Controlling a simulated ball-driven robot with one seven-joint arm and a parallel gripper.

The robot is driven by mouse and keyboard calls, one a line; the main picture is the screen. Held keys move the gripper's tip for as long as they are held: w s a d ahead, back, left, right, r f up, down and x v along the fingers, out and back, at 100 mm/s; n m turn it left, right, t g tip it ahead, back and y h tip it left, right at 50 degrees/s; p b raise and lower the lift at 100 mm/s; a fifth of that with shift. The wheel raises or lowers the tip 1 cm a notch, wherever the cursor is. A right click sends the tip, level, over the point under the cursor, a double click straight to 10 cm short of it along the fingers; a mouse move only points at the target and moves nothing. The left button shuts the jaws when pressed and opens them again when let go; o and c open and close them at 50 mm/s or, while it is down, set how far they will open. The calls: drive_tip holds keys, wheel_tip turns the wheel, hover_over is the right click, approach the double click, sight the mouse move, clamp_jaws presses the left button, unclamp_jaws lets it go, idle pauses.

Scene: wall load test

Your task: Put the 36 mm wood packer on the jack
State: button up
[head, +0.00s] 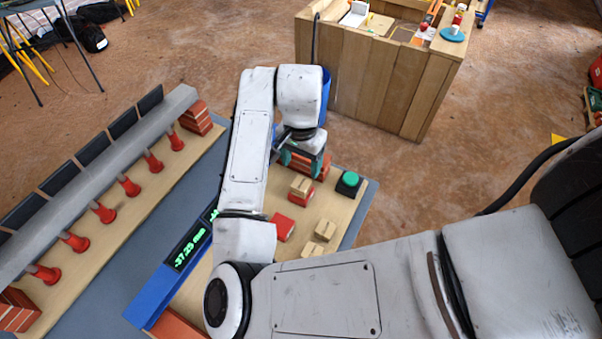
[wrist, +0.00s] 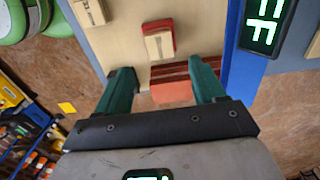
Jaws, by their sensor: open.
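My gripper (head: 303,160) is open, its green fingers over the far end of the wood-topped bench. In the wrist view my gripper (wrist: 163,72) has a stack of red bricks (wrist: 172,91) showing between and beyond its fingers; I cannot tell if they touch. A wood packer (head: 301,185) sits on a red block, and shows also in the wrist view (wrist: 159,45). Two more wood packers (head: 325,230) (head: 312,250) lie nearer. No size marks are legible, so I cannot tell which is 36 mm. Several red jack-like supports (head: 129,186) stand under the grey beam; which is the jack is unclear.
A red block (head: 283,228) lies near the packers. A green button (head: 348,179) on a dark box stands at the bench's right edge. A blue-framed green-digit display (head: 187,245) stands left of my arm. A wooden crate (head: 385,80) is beyond the bench.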

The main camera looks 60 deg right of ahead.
drive_tip(key=shift+r, duration=2.05)
